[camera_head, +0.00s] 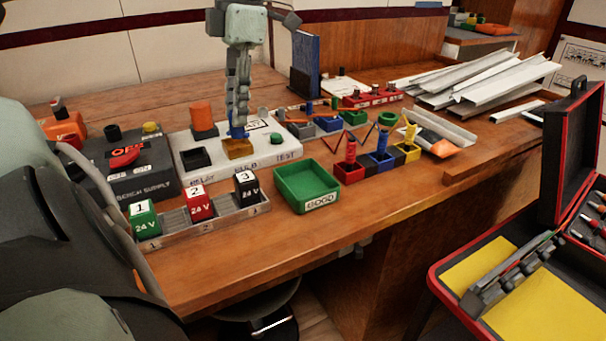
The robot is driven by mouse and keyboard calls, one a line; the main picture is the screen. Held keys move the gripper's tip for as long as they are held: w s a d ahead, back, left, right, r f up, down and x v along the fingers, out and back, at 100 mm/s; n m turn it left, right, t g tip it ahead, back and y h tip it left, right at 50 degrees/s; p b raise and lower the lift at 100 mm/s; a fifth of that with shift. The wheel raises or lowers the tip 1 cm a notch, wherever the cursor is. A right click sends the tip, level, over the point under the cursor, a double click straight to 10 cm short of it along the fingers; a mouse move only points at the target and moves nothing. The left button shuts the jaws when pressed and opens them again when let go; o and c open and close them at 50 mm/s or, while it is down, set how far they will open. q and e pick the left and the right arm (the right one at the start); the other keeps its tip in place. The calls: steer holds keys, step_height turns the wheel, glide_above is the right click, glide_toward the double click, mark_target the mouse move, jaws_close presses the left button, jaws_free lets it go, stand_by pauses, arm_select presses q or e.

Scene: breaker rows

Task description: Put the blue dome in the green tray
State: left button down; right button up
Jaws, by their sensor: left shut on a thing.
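My left gripper (238,118) points straight down over the white station board and is shut on the blue dome. Only a small part of the blue dome (237,133) shows below the fingers. It is right above the amber block (238,149) on the board; I cannot tell whether they touch. The green tray (322,202), labelled GOOD, stands to the right and nearer the front edge of the bench. Its inside looks empty. My right gripper is not in view.
The white board (206,173) has a black socket and a green button. A grey rack (207,226) with numbered relays stands in front. Small coloured bins (349,174) with leads are right of the tray. An open toolcase (545,305) is lower right.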

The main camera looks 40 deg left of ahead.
arm_select(q)
steer(key=shift+w+a, duration=0.15)
steer(key=shift+a, duration=0.05)
steer(key=shift+w+f, duration=0.1)
steer(key=shift+w, duration=0.1)
glide_toward(302, 190)
steer(key=shift+s+p, duration=0.3)
steer(key=shift+s, duration=0.05)
step_height(302, 190, down, 4)
steer(key=shift+r, duration=0.1)
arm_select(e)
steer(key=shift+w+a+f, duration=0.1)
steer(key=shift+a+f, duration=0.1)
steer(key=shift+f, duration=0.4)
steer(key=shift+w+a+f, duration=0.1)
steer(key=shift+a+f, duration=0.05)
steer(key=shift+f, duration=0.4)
arm_select(q)
steer(key=shift+f, duration=0.25)
steer(key=c, duration=1.4)
jaws_free()
steer(key=shift+o, duration=0.2)
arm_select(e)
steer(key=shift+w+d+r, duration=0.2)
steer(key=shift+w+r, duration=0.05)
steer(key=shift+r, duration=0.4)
